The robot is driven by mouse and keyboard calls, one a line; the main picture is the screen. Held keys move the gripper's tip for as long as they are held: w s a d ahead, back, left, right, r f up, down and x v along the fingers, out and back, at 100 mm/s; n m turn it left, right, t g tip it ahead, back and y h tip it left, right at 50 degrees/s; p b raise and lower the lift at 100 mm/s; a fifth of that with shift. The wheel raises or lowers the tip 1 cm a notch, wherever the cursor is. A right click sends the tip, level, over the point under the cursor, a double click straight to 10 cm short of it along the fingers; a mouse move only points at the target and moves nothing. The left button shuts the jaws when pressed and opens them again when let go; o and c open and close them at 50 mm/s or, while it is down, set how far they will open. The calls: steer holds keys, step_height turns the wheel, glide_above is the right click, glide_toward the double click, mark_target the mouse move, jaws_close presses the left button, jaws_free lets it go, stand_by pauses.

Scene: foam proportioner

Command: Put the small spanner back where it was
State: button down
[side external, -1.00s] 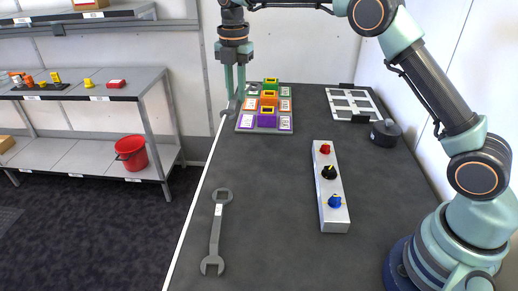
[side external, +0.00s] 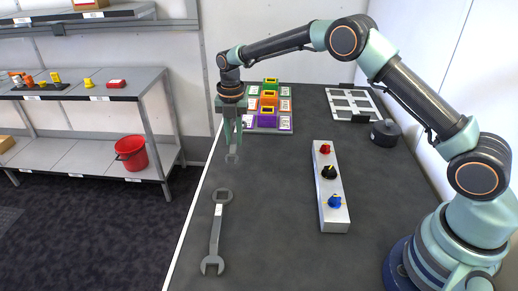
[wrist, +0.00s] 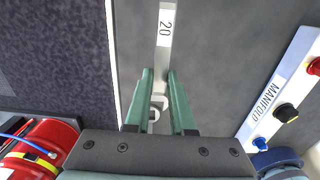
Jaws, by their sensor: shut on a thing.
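The small spanner is grey; in the wrist view its flat shank (wrist: 165,40) carries the label "20" and runs from my fingers to the top edge. My gripper (wrist: 158,75) is shut on it, with its open end just behind the fingers. In the side view my gripper (side external: 232,143) points down near the table's left edge, and the spanner's near end (side external: 232,158) shows below the fingers, seemingly above the table. Most of the spanner is hidden there. A larger grey spanner (side external: 215,235) lies on the table nearer the camera, below my gripper in the picture.
The manifold block (side external: 333,190) with red, black and blue knobs stands to the right. A tray of green, orange and purple blocks (side external: 267,118) is behind my gripper. A white frame (side external: 353,102) and a dark round object (side external: 385,132) are at back right. The table (side external: 275,215) between is clear.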

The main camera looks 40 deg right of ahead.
mark_target(235, 152)
steer(key=shift+f, duration=2.75)
steer(key=shift+f, duration=0.15)
steer(key=c, duration=0.8)
jaws_free()
steer(key=shift+o, duration=0.2)
